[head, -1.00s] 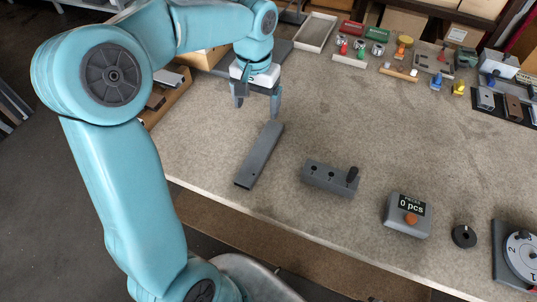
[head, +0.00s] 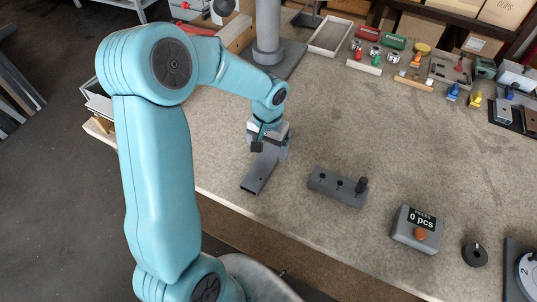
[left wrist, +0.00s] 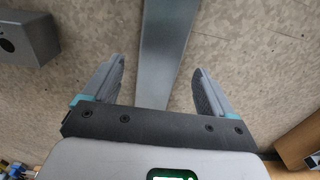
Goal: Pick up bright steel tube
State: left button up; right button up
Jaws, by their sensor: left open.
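A grey rectangular steel tube (head: 258,176) lies flat on the workbench, its open end towards the bench's front edge. My left gripper (head: 270,151) is over the tube's far part and hides it in the head view. In the left wrist view the tube (left wrist: 165,50) runs between the two spread fingers of my left gripper (left wrist: 158,78), with a gap on each side. The gripper is open and holds nothing. Whether the fingertips reach down to the bench top cannot be told. My right gripper is out of view.
A grey block with a black knob (head: 338,187) stands right of the tube. Further right are a counter box (head: 416,230) and a black ring (head: 474,254). A grey post (head: 268,30) rises behind my arm. Small coloured parts crowd the back; the bench's middle is clear.

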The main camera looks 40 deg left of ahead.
aim_at(269, 157)
pick_arm(q)
jog(key=f, duration=0.3)
jog(key=shift+w, duration=0.2)
jog(key=shift+s+r, duration=0.15)
jog(key=c, duration=1.5)
jog(key=shift+c, duration=0.4)
jog(key=shift+r, duration=0.1)
